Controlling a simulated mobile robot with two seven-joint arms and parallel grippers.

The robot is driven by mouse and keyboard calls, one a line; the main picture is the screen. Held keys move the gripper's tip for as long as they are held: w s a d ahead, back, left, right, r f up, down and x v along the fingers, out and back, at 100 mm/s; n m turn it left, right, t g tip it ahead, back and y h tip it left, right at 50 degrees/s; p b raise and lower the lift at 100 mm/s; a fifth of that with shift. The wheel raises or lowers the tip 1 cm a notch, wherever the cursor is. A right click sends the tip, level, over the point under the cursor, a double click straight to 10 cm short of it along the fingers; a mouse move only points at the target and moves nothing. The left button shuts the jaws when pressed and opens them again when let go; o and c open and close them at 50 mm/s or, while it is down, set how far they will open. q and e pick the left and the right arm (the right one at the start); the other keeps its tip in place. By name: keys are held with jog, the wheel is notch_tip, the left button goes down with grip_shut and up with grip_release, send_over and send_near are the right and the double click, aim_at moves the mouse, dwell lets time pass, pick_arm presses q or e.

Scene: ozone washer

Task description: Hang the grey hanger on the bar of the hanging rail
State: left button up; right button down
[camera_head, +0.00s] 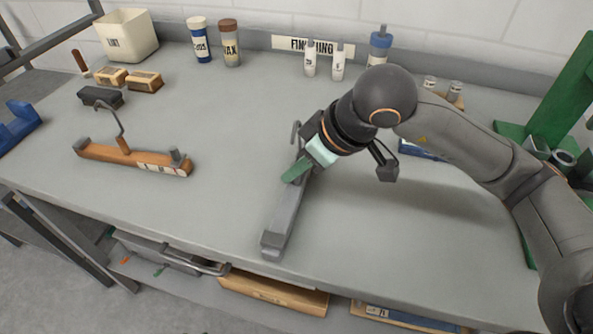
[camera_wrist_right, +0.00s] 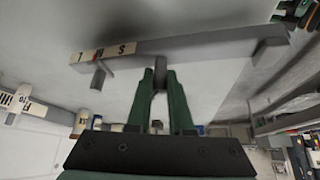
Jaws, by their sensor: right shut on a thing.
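The grey hanger (camera_head: 280,222) is near the middle of the table in the head view, its hook pointing up and away. My right gripper (camera_head: 297,170) is shut on it near the base of its hook. In the right wrist view the hanger's long bar (camera_wrist_right: 200,46) crosses the top, with a lettered label at its left end. The green fingertips (camera_wrist_right: 159,78) pinch the stem there. I cannot tell whether the hanger touches the table. A dark grey bar (camera_head: 50,48) at the upper left, cut off by the frame, looks like part of the hanging rail. My left gripper is not in view.
A brown wooden hanger (camera_head: 135,157) lies at the left. Brushes (camera_head: 145,82), a cream bin (camera_head: 128,35) and bottles (camera_head: 199,42) stand along the back left. A green stand (camera_head: 565,95) is at the right.

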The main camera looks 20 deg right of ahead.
jog(key=shift+f, duration=0.75)
jog(key=shift+f, duration=0.15)
jog(key=c, duration=0.8)
grip_release()
